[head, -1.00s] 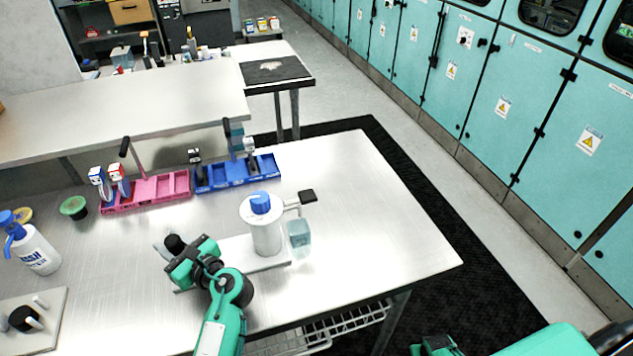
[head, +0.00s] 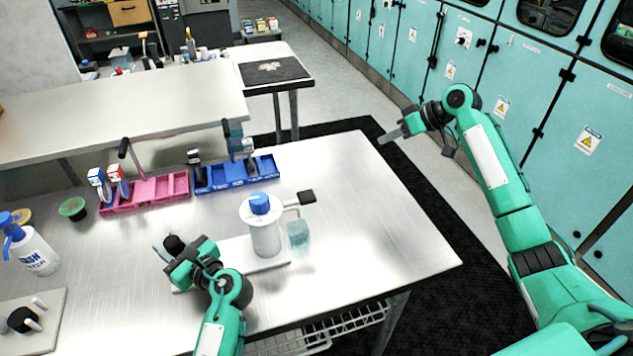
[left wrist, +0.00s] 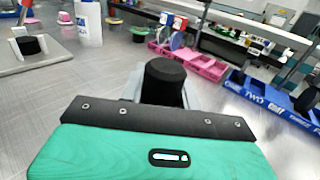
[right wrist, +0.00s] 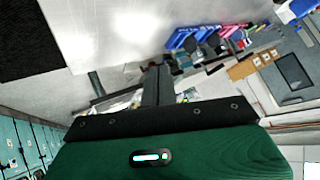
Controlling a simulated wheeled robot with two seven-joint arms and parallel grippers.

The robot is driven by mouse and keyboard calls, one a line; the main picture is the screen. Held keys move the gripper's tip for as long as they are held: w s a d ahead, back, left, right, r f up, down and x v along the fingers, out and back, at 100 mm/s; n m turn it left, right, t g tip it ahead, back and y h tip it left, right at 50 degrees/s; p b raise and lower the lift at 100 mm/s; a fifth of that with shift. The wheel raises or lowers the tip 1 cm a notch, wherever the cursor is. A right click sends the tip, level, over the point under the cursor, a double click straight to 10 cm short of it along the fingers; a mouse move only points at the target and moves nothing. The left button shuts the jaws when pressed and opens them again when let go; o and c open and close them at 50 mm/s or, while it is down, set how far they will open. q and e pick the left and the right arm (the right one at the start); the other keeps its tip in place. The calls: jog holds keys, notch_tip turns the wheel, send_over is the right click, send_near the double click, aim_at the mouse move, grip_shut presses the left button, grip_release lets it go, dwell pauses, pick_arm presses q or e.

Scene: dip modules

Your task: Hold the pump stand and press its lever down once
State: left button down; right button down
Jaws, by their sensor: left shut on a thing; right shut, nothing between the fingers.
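The pump stand (head: 266,235) is a white cylinder with a blue cap on a flat white base plate (head: 225,250), on the metal table. Its lever, with a black pad (head: 306,197), sticks out to the right above a translucent blue cup (head: 299,234). A black knob (head: 174,244) stands at the left end of the base. My left gripper (head: 172,252) is shut on this knob; the knob also shows in the left wrist view (left wrist: 164,82). My right gripper (head: 390,136) is shut and empty, raised beyond the table's right edge, up and right of the lever.
A pink tray (head: 150,193) and a blue tray (head: 240,176) stand behind the pump stand. A white bottle with a blue top (head: 38,255) and another plate with a black knob (head: 22,319) are at the left. The table's right side is clear.

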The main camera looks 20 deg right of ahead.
jog(key=s+a+r+n+g, duration=0.3)
jog(key=s+a+r+n, duration=0.1)
jog(key=a+r+n, duration=0.1)
jog(key=s+a+r+n+g+y, duration=0.1)
jog(key=s+a+r+n+g, duration=0.2)
jog(key=a+n, duration=0.5)
jog(key=shift+s+a+r+y, duration=0.3)
jog(key=shift+s+a+r, duration=0.6)
jog(key=shift+a, duration=0.25)
jog(key=shift+f, duration=0.1)
send_over(304, 196)
jog(key=d, duration=0.3)
notch_tip(304, 196, down, 7)
jog(key=shift+f, duration=2)
